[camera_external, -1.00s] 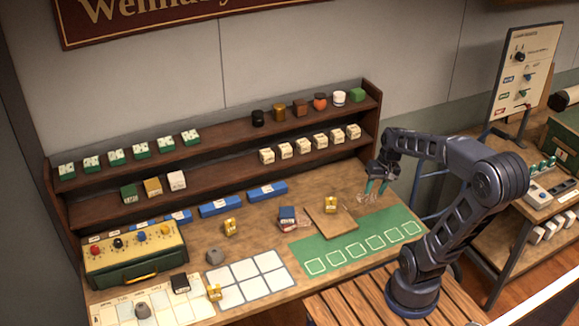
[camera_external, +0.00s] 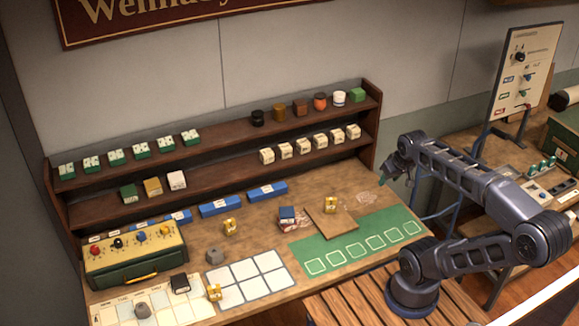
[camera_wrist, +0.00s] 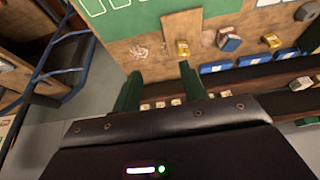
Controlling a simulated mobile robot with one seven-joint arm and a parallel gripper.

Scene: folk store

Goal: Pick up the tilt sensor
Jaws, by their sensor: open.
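I cannot tell for sure which item is the tilt sensor. A small yellow block (camera_external: 330,205) sits on the flat wooden board (camera_external: 322,228); the wrist view also shows this yellow block (camera_wrist: 182,48). Similar yellow blocks stand on the bench, one left of the board (camera_external: 230,227) and one by the white grid (camera_external: 214,292). A blue-and-red block (camera_external: 287,215) stands just left of the board. My gripper (camera_wrist: 160,75) is open and empty, with green fingers apart. In the external view it is near the bench's right end, right of the board and clear of every block.
A green mat (camera_external: 340,257) with outlined squares lies along the front edge. A two-tier shelf (camera_external: 215,155) with jars and small boxes stands at the back.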

